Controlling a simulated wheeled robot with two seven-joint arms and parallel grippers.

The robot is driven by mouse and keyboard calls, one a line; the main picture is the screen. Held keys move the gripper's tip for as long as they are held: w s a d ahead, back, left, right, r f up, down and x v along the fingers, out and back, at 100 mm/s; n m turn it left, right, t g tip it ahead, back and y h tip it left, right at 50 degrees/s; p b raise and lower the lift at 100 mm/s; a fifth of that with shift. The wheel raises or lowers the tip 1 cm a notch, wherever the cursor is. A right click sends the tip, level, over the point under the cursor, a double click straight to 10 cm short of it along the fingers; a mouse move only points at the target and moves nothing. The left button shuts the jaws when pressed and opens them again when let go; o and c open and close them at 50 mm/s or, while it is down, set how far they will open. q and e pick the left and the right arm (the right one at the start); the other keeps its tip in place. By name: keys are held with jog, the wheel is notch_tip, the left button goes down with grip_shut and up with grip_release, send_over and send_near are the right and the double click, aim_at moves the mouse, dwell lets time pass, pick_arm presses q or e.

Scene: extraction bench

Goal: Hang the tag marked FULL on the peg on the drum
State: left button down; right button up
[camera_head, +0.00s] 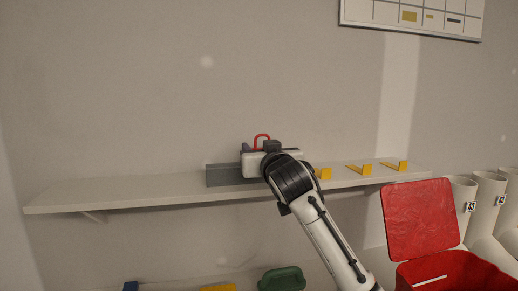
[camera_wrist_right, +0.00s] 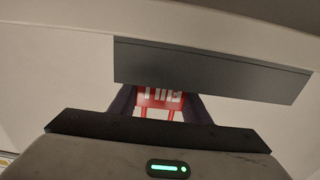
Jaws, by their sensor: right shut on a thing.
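My right gripper (camera_head: 259,147) is shut on a red tag (camera_wrist_right: 160,97) with white lettering. The lettering is partly hidden between the fingers, so I cannot read it with certainty. In the head view only the tag's red loop (camera_head: 262,138) shows, standing above the fingers. The gripper is at the wall shelf, beside a grey holder (camera_head: 224,176). This holder also shows as a grey bar (camera_wrist_right: 215,73) just beyond the tag in the right wrist view. The drum and its peg are not recognisable in either view. My left gripper is not in view.
The long shelf (camera_head: 110,196) carries several yellow brackets (camera_head: 360,170) right of my arm. A red box with a raised lid (camera_head: 418,218) and white tubes (camera_head: 486,205) stand at lower right. A green object (camera_head: 282,279) lies below the shelf. The shelf's left part is bare.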

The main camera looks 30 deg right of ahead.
jog(key=o, duration=1)
jog(key=shift+f, duration=0.1)
jog(key=shift+s+a+f, duration=0.1)
jog(key=shift+s, duration=0.15)
jog(key=b+v, duration=0.2)
jog(key=v, duration=0.6)
jog(key=shift+s+a, duration=0.1)
jog(key=shift+s, duration=0.15)
jog(key=shift+s+a, duration=0.15)
jog(key=shift+s, duration=0.45)
